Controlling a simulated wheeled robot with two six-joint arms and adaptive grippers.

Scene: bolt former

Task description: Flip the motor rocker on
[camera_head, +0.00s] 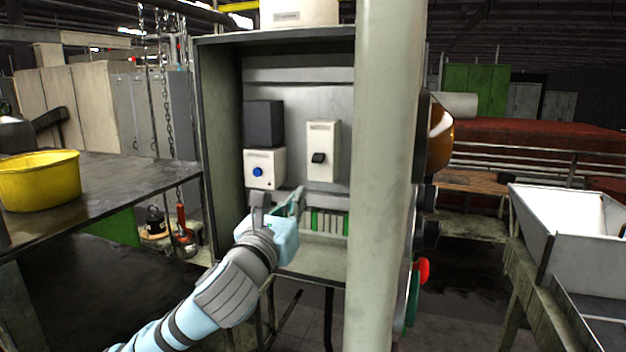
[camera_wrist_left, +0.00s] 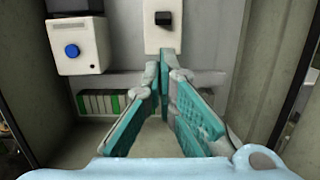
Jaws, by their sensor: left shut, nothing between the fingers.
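The motor rocker (camera_head: 319,158) is a small black switch on a pale upright plate (camera_head: 322,135) at the back of the open cabinet. In the left wrist view the black rocker (camera_wrist_left: 163,18) shows near the top edge, above my fingertips. My left gripper (camera_head: 279,194) is inside the cabinet opening, below and left of the rocker in the head view. In the left wrist view its teal fingers (camera_wrist_left: 164,60) meet at the tips, shut and empty. It appears apart from the rocker. My right gripper is not in view.
Left of the rocker is a white box with a blue button (camera_head: 258,171), under a black box (camera_head: 263,124). Green and grey terminal blocks (camera_head: 329,222) sit below. A thick pale post (camera_head: 384,180) stands at the cabinet's right. A yellow tub (camera_head: 40,180) is on the left bench.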

